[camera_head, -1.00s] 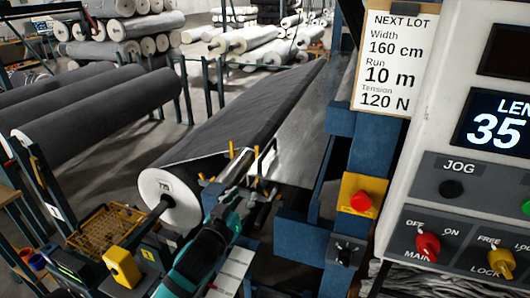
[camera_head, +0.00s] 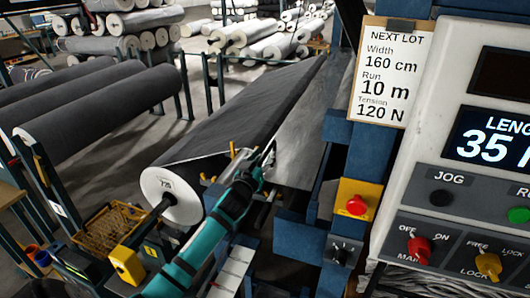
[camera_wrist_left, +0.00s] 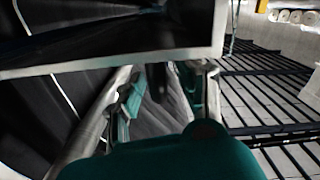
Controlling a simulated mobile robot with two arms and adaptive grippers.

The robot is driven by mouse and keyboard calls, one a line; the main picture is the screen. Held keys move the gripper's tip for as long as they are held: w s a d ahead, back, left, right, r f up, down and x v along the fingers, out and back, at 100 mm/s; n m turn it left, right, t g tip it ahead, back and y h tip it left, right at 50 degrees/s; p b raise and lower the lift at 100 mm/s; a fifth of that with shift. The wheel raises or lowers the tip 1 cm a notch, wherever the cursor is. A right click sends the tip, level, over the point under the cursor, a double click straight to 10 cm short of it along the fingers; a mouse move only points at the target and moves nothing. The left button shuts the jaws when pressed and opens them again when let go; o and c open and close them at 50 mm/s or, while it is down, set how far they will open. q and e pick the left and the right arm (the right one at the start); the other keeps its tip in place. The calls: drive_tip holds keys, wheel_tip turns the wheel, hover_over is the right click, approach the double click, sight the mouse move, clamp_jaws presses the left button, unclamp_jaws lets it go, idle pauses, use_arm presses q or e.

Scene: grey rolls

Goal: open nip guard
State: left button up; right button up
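The large dark roll (camera_head: 225,125) lies on the machine in the head view, its white core end (camera_head: 172,195) facing me. Yellow posts and small metal parts (camera_head: 232,152) stand near its front end. I cannot pick out the nip guard's outline with certainty. My left gripper (camera_head: 266,162), on its teal arm, is beside these parts, between the roll and the sheet of fabric (camera_head: 300,150). Whether it touches them is unclear. In the left wrist view a pale-edged dark panel (camera_wrist_left: 110,35) crosses close in front. The fingertips are too unclear to judge. My right gripper is not in view.
The control panel (camera_head: 455,240) and NEXT LOT card (camera_head: 388,70) are at right. A red button on a yellow box (camera_head: 357,205) sits on the blue frame. A wire basket (camera_head: 108,230) is at lower left. More rolls (camera_head: 100,110) rest on racks at left.

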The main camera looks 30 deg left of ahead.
use_arm(q)
drive_tip(key=shift+x, duration=0.9)
clamp_jaws()
